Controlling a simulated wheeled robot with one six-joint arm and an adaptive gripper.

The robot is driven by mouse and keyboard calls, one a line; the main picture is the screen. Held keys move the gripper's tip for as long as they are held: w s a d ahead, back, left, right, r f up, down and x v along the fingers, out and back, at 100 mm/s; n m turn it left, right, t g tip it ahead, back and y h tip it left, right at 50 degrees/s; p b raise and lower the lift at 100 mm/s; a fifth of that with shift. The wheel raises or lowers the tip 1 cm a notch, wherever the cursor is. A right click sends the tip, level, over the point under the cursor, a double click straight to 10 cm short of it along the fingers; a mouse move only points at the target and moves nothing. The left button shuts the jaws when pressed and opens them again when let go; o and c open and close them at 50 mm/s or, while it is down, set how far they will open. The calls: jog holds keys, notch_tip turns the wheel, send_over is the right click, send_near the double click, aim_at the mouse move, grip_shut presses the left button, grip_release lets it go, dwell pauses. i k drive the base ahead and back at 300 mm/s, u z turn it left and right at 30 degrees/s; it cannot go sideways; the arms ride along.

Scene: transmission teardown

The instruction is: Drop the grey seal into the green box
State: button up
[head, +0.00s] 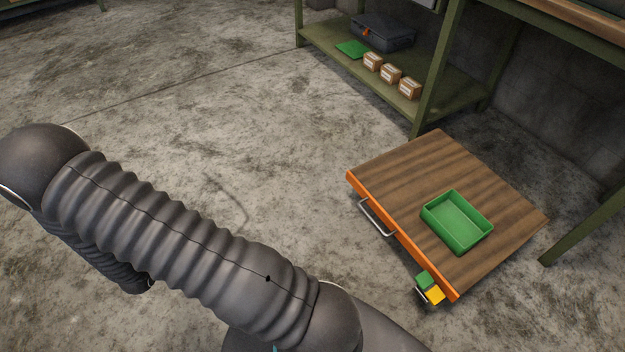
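The green box (457,222) is an open, shallow tray on the wooden top of a low cart with an orange front edge. Its inside looks empty. The grey seal is not visible in the head view. My gripper is out of view; only my dark ribbed arm crosses the lower left, apart from the cart.
The cart (400,170) has a handle (377,217) on its orange side. Small green (425,280) and yellow (436,295) blocks are at its front corner. A green workbench shelf (325,40) behind holds several small boxes, a dark case (383,33) and a green flat item (353,49). Concrete floor at left is clear.

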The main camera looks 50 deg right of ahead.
aim_at(458, 225)
jog(key=i, duration=1.1)
jog(key=z, duration=3.15)
jog(key=i, duration=0.5)
jog(key=z, duration=0.05)
